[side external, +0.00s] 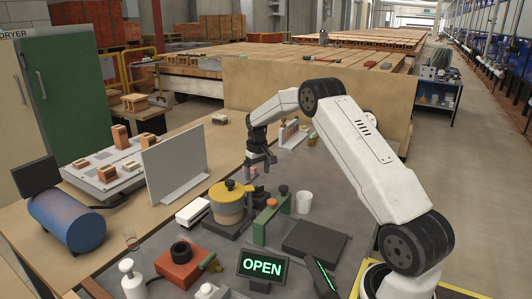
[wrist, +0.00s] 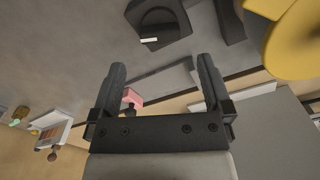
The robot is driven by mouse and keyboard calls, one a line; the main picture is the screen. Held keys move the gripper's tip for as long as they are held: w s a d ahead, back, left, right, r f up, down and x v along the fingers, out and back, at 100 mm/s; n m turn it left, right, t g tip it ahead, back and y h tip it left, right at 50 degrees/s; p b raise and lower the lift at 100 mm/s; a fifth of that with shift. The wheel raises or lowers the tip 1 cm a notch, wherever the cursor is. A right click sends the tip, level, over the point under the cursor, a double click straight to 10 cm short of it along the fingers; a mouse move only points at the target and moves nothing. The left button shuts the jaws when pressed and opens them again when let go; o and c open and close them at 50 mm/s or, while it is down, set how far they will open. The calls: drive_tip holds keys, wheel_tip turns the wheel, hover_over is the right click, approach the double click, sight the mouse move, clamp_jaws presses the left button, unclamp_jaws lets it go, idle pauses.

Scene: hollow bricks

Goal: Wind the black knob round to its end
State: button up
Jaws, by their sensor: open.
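A black knob (side external: 230,185) sits on top of a yellow-lidded round pot (side external: 229,207) in the side view. The pot is tan below the lid and stands on a dark base plate. My gripper (side external: 262,163) is open and empty, behind and to the right of the pot, apart from the knob. In the wrist view my open fingers (wrist: 160,90) have nothing between their tips. Part of the yellow lid (wrist: 300,40) shows at the upper right there.
A green bridge piece (side external: 270,217) stands right of the pot, with a white cup (side external: 304,202) beside it. A red box with a black ring (side external: 179,268) and a sign reading OPEN (side external: 262,267) stand in front. An upright grey panel (side external: 175,168) is at the left.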

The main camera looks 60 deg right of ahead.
sight(258, 187)
drive_tip(key=shift+f, duration=2.85)
drive_tip(key=c, duration=1.2)
drive_tip(key=shift+m, duration=0.8)
drive_tip(key=o, duration=1.2)
